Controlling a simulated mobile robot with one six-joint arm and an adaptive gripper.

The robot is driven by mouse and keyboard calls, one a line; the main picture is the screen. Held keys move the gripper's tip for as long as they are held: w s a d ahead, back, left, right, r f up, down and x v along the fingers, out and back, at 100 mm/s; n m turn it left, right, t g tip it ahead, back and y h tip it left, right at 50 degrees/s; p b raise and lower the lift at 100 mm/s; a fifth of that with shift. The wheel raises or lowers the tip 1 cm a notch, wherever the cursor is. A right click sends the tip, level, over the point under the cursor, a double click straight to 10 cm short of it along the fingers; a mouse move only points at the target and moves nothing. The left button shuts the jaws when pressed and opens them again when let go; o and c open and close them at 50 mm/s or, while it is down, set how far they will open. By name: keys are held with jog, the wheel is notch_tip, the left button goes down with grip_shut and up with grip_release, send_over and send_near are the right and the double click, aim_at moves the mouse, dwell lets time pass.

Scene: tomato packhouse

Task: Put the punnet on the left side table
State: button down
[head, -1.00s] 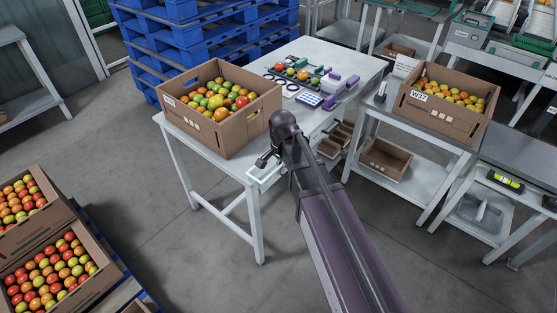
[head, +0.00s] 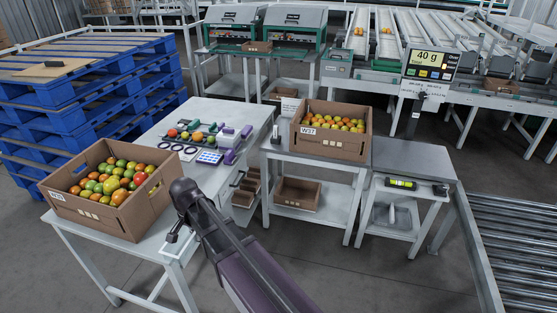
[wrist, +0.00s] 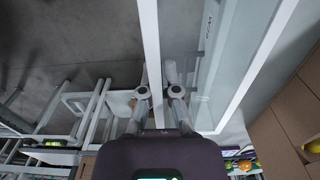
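I cannot make out a punnet in either view. My gripper (head: 174,238) is at the front right edge of the main grey table (head: 215,112), low beside its top. In the wrist view my gripper (wrist: 159,91) shows two fingers apart, with a gap between them and nothing clearly held. A pale table edge (wrist: 150,45) passes just beyond the fingertips. Two smaller side tables stand to the right in the head view: one bears a tomato box marked W37 (head: 332,148), and the other (head: 415,160) has a largely bare top.
A tomato box (head: 120,215) fills the main table's near left. Rings, a blue-white card (head: 209,157) and purple pieces lie behind it. A scale display (head: 431,65) reads 40 g. Blue pallets (head: 85,100) stand left, a roller conveyor (head: 515,240) right. Floor is clear at front right.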

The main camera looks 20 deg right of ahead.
notch_tip(320, 180, up, 9)
jog(key=p, duration=0.8)
